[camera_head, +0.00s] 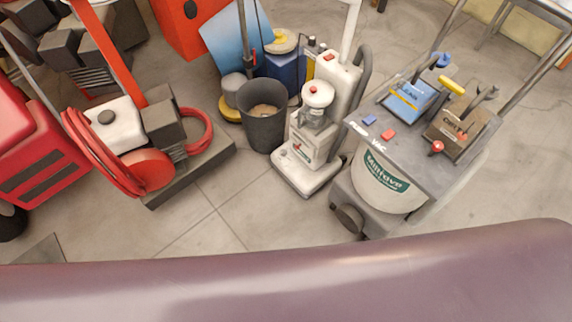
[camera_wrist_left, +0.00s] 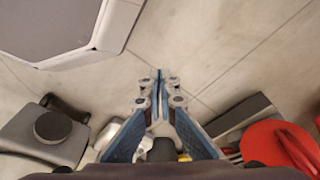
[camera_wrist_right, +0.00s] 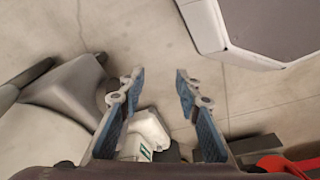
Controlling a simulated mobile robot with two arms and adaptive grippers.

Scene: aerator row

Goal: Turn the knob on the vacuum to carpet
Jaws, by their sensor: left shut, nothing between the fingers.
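A white upright vacuum (camera_head: 302,141) stands on the floor in the middle of the head view, with a small red knob (camera_head: 313,91) on its round top. No carpet marking is readable. Its white base also shows in the right wrist view (camera_wrist_right: 148,130), below and between the fingers. My left gripper (camera_wrist_left: 160,72) is shut and empty, pointing down over the floor. My right gripper (camera_wrist_right: 160,72) is open and empty, its fingertips apart over bare floor. Neither gripper shows in the head view.
A bulky grey and white machine (camera_head: 386,182) with a green label, blue and red switches and levers stands to the right. A dark bucket (camera_head: 263,128) stands left of the vacuum. A red-hosed machine (camera_head: 140,150) is farther left. Floor in front is clear.

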